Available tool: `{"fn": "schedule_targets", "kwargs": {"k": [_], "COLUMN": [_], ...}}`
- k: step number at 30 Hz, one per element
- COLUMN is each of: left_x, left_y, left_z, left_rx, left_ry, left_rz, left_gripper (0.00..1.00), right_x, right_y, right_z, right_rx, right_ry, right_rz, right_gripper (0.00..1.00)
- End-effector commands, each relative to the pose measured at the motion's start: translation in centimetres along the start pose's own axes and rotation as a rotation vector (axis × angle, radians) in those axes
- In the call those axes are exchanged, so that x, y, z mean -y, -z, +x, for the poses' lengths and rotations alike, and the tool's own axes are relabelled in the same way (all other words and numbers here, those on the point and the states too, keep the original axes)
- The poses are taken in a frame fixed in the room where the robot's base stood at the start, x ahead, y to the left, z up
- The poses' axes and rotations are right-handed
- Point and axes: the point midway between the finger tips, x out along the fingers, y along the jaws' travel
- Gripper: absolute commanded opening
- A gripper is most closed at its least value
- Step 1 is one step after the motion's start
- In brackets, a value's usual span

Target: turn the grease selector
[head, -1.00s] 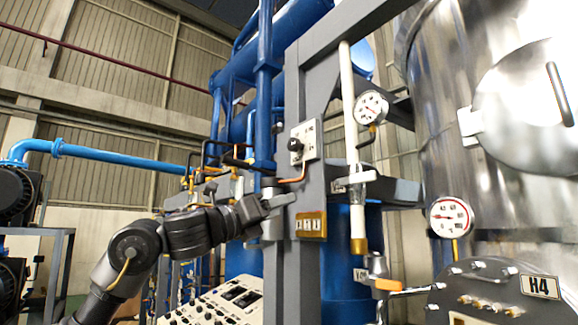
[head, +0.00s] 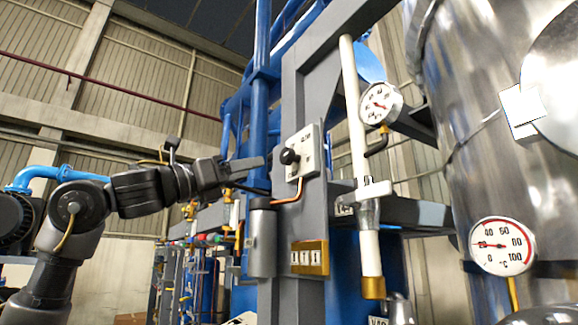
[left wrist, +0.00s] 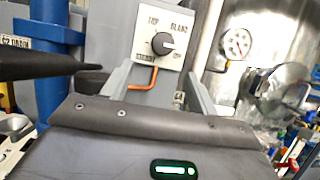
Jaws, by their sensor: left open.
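The grease selector is a black round knob (head: 288,157) on a pale plate (head: 308,149), fixed to a grey upright post. In the left wrist view the knob (left wrist: 162,43) stands ahead, with printed words around it on the plate (left wrist: 180,19), only partly legible. My left gripper (head: 258,167) is open and empty, just left of the knob in the head view and about level with it. In the left wrist view its two fingers show below the knob, one to each side. The knob looks clear of both fingers. My right gripper is not in view.
An orange-copper tube (head: 290,196) runs from under the plate to a grey cylinder (head: 263,240). A white vertical pipe (head: 355,130) and a dial gauge (head: 380,104) stand right of the post. A large steel vessel (head: 470,140) fills the right side.

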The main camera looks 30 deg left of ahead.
Motion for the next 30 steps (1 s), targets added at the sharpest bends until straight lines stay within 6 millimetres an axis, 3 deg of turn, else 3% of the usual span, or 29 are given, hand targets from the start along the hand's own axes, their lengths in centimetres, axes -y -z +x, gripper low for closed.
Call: {"fn": "schedule_targets", "kwargs": {"k": [5,9,21,30], "left_x": [-0.2,-0.3,-0.3,-0.3], "left_y": [-0.4,-0.7,-0.6,-0.2], "left_z": [0.1,2.0,9.0,10.4], "left_rx": [0.000,-0.002,-0.001,0.001], "left_ry": [-0.009,-0.010,-0.009,-0.009], "left_rz": [0.003,0.003,0.001,0.002], "left_gripper": [0.59,0.59,0.59,0.59], "right_x": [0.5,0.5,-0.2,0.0], "right_y": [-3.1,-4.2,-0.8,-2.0], "right_z": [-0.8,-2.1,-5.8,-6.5], "right_rx": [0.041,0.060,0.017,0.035], "right_ry": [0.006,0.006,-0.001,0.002], "right_rz": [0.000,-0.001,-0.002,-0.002], "right_gripper": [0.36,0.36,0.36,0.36]}}
